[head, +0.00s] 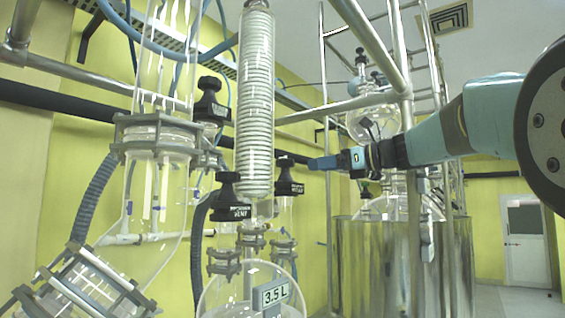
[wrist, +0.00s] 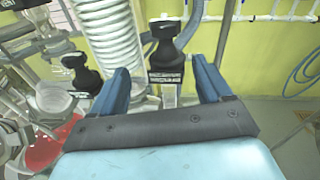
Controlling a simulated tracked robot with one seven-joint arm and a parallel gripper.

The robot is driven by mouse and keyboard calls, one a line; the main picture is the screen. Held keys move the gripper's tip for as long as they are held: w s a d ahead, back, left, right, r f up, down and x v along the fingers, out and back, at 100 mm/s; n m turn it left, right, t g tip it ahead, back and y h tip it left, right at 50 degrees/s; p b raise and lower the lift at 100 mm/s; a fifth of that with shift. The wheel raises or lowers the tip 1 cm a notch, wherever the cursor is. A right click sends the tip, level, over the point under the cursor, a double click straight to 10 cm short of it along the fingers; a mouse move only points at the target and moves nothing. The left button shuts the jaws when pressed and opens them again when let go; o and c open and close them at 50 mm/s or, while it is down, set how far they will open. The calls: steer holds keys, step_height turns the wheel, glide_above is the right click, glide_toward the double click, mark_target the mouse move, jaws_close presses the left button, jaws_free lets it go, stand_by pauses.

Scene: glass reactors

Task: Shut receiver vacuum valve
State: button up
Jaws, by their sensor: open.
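A black valve knob (head: 289,177) with a small label stands right of the coiled glass condenser in the head view. Its label is too small to read surely, but it appears to be the receiver vacuum valve. In the wrist view this knob (wrist: 166,48) stands upright ahead, in the gap between the fingers. My gripper (head: 312,163) is open, a short way right of the knob, pointing left at it. In the wrist view its two blue fingers (wrist: 163,84) are apart with nothing held. A second black knob (head: 229,196), labelled VENT, is to the left; it also shows in the wrist view (wrist: 82,75).
The coiled condenser (head: 255,100) rises between the two knobs. A third black knob (head: 210,104) is higher left. A round flask with a 3.5 L sign (head: 273,292) is below. Steel frame poles (head: 405,80) and a metal vessel (head: 378,262) stand at right.

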mark_target(280, 160)
steer(key=shift+m+y, duration=0.5)
steer(key=x, duration=0.4)
steer(key=r+x, duration=0.1)
steer(key=x, duration=0.4)
steer(key=w+r+x, duration=0.1)
steer(key=x, duration=0.3)
steer(key=shift+w+r, duration=0.1)
steer(key=shift+w, duration=0.1)
steer(key=c, duration=0.9)
steer(key=shift+d, duration=0.3)
steer(key=shift+c, duration=0.3)
steer(key=shift+a, duration=0.25)
steer(key=shift+m+t+h, duration=0.4)
steer(key=shift+t, duration=0.2)
